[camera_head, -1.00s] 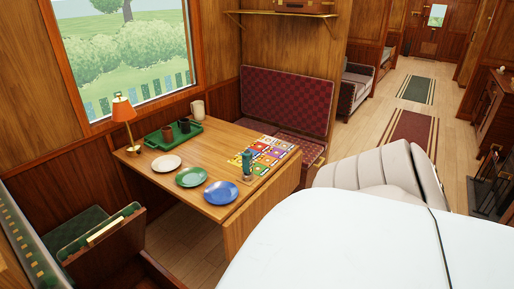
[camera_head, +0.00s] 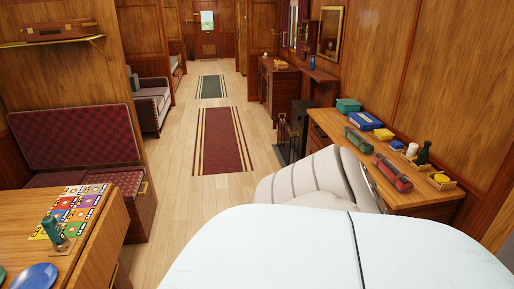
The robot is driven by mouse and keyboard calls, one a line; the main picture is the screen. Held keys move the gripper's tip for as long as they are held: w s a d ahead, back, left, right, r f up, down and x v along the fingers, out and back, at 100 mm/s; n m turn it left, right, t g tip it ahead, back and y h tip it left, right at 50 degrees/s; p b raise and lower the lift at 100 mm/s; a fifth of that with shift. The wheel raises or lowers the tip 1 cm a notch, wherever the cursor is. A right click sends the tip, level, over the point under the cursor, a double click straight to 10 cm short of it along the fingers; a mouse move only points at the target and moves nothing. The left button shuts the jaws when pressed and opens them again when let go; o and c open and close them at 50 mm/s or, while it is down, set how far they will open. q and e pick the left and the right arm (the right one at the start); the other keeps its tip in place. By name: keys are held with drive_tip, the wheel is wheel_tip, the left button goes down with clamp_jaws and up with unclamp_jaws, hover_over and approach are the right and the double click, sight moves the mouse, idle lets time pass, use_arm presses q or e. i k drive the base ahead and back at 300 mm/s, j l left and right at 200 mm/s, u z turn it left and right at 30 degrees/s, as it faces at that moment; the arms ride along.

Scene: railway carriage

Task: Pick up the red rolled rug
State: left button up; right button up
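A red rolled rug (camera_head: 392,173) lies on the wooden sideboard (camera_head: 412,201) along the right wall. It is a short roll with darker bands. A similar green roll (camera_head: 358,140) lies just behind it, to its left. Neither of my grippers is in view.
Near the red roll are a blue box (camera_head: 365,120), a teal box (camera_head: 348,105), a yellow block (camera_head: 384,134) and a dark green bottle (camera_head: 423,153). The dining table (camera_head: 102,252) stands at left. The aisle floor (camera_head: 177,196) with a flat red runner (camera_head: 222,141) is open.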

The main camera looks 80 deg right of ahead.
sight(400, 182)
drive_tip(key=z, duration=3.6)
drive_tip(key=i+j+u, duration=0.15)
drive_tip(key=i, duration=0.45)
drive_tip(key=i+j+u, duration=0.1)
drive_tip(key=i, duration=0.5)
drive_tip(key=j, duration=0.1)
